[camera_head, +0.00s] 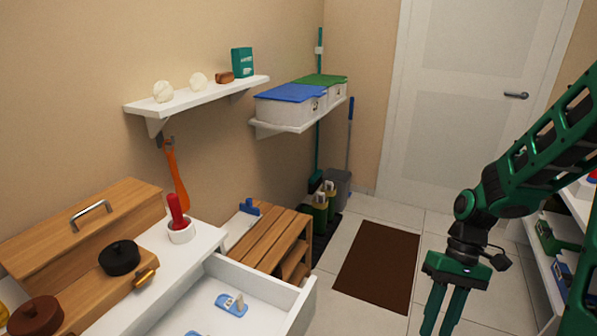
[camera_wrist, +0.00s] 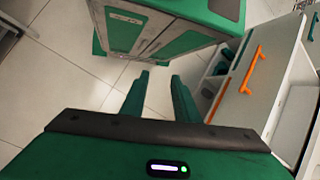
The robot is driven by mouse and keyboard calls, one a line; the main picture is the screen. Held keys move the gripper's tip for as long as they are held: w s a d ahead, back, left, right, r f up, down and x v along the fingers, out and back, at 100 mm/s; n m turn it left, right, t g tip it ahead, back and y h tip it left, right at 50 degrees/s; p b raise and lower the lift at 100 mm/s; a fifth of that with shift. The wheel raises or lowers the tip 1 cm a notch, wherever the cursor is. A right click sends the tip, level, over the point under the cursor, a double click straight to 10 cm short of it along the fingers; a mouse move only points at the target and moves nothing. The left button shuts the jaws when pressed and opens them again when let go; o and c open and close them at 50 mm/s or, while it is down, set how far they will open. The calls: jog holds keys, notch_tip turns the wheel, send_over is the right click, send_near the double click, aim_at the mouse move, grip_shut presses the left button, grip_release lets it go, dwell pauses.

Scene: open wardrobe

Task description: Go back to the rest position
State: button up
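My gripper (camera_head: 438,326) hangs at the lower right of the head view, pointing down over the tiled floor. Its two green fingers are apart with nothing between them. The wrist view shows the same parted fingers (camera_wrist: 160,78) with pale floor tiles between and beyond them. My green arm comes in from the right edge of the head view. The gripper is clear of the open drawer (camera_head: 300,312) and touches nothing that I can see.
A brown mat (camera_head: 377,266) lies on the floor left of the gripper. A white shelf unit (camera_head: 541,262) stands close on the right. Left are a slatted wooden bench (camera_head: 268,238) and a wooden box (camera_head: 85,228). A closed white door (camera_head: 470,110) is behind.

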jog(key=s+d+r+m+t+h, duration=0.3)
jog(key=s+d+r+m+t, duration=0.2)
jog(key=s+d+r, duration=0.4)
notch_tip(320, 180, up, 4)
jog(key=d+m, duration=0.1)
jog(key=d, duration=0.1)
jog(key=shift+s+d+r+m, duration=0.25)
jog(key=shift+s+d+m, duration=0.1)
jog(key=shift+s+m, duration=0.05)
jog(key=shift+w+f, duration=0.25)
jog(key=shift+w, duration=0.4)
jog(key=shift+s, duration=0.1)
